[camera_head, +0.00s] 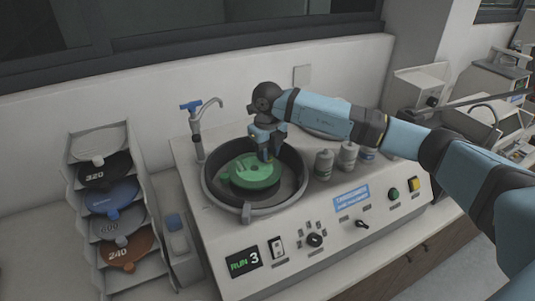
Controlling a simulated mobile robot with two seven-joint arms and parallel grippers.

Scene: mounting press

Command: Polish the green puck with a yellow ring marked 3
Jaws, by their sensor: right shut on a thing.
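The polishing machine (335,215) stands on the bench with a dark round bowl (297,190) at its left side. A green disc (243,176) lies in the bowl. My right gripper (266,153) reaches in from the right and points down over the right part of this disc. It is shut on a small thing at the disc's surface. The fingers hide most of that thing, so its ring and number cannot be read, and whether it touches the disc is hard to tell. My left gripper is not in view.
A display (243,262) reads RUN 3. A blue-handled tap (203,120) stands behind the bowl. A rack (75,190) of numbered discs is at the left. Several bottles (324,164) stand right of the bowl, near my forearm. Green and yellow buttons (394,194) are on the front panel.

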